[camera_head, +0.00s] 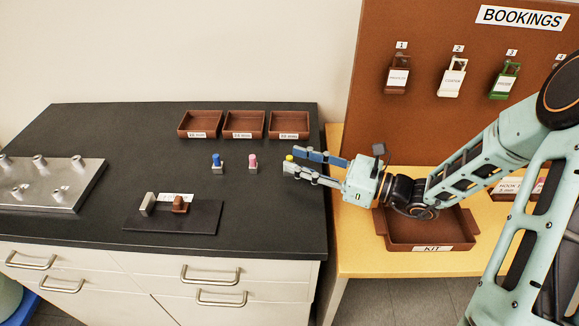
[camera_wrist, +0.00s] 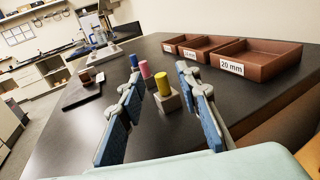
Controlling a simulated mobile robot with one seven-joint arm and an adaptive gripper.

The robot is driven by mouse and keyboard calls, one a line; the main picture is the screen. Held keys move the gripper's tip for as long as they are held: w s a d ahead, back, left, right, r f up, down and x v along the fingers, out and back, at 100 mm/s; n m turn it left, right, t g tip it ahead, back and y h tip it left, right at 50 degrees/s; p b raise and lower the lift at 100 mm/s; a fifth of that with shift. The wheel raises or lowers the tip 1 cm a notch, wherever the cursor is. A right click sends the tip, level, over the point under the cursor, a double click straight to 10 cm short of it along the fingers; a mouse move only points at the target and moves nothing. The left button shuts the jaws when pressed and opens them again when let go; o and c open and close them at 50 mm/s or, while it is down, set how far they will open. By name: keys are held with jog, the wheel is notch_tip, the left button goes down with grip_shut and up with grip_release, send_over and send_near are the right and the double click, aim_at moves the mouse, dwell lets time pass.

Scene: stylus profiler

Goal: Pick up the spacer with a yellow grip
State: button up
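The spacer with a yellow grip (camera_wrist: 162,84) stands upright on the black bench top in the wrist view, with a grey block-shaped base (camera_wrist: 168,103). In the head view its yellow top (camera_head: 289,158) shows at the right end of a row of spacers, partly hidden by my gripper. My gripper (camera_head: 298,162) is level and low over the bench. Its blue-padded fingers (camera_wrist: 162,122) are spread apart and empty. The yellow spacer stands ahead of the fingertips, between their lines in the wrist view; contact cannot be told.
A pink-grip spacer (camera_head: 252,162) and a blue-grip spacer (camera_head: 216,162) stand left of the yellow one. Three brown trays (camera_head: 244,126) sit behind. A dark plate (camera_head: 160,222) with a stand lies in front left. A KIT tray (camera_head: 430,242) stands on the wooden table.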

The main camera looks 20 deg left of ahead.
jog(key=shift+w+a, duration=0.15)
jog(key=shift+a, duration=0.6)
jog(key=shift+w+a, duration=0.1)
jog(key=shift+a, duration=0.6)
jog(key=shift+c, duration=0.6)
grip_shut()
